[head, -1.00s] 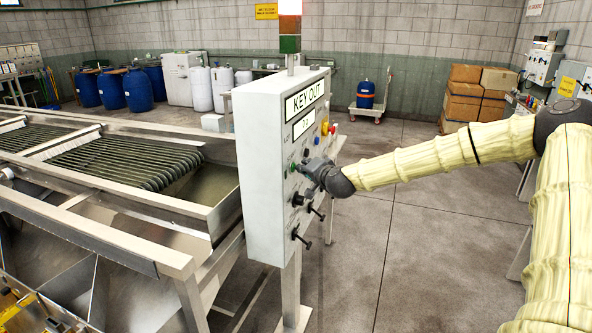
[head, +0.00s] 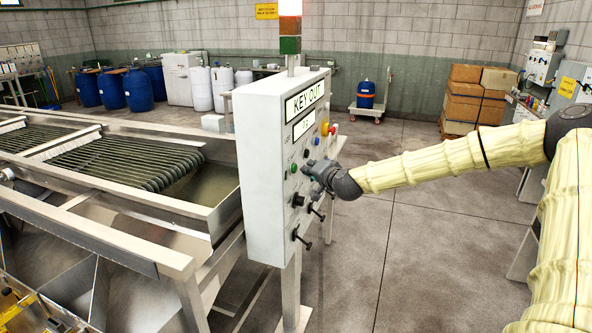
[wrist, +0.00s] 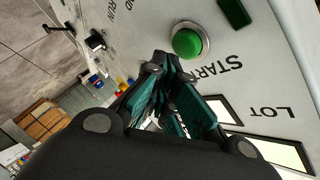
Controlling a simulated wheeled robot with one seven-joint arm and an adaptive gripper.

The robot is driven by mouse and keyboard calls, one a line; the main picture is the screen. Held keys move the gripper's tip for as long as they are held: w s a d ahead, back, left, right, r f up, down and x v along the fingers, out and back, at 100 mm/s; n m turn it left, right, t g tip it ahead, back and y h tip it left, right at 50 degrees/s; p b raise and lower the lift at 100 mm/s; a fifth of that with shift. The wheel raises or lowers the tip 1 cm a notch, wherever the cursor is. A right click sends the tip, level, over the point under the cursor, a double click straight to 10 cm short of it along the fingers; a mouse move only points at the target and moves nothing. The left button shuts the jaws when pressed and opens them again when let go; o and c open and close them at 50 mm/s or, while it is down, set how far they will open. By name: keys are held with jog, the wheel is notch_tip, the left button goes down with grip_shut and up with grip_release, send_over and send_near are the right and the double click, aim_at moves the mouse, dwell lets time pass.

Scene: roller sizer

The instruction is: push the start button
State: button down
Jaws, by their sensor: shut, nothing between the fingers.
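The start button is a round green button (wrist: 187,43) in a metal ring on the panel, with the word START beside it in the wrist view. In the head view the green button (head: 294,168) shows on the face of the white control box (head: 262,200). My gripper (wrist: 166,62) is shut and empty. Its fingertips appear just beside the button in the wrist view; whether they touch the panel cannot be told. In the head view my gripper (head: 310,166) is at the box face, right of the green button, with a small gap between them.
The box has a KEY OUT display (head: 306,95), a yellow and red button (head: 325,129) and black knobs (head: 298,200) close to my gripper. A signal tower (head: 290,35) stands on top. The roller machine (head: 130,165) lies to the left. Open floor (head: 440,240) is on the right.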

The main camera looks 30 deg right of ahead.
jog(key=shift+s+d+p, duration=1.15)
jog(key=shift+s+d, duration=0.5)
jog(key=shift+s, duration=0.25)
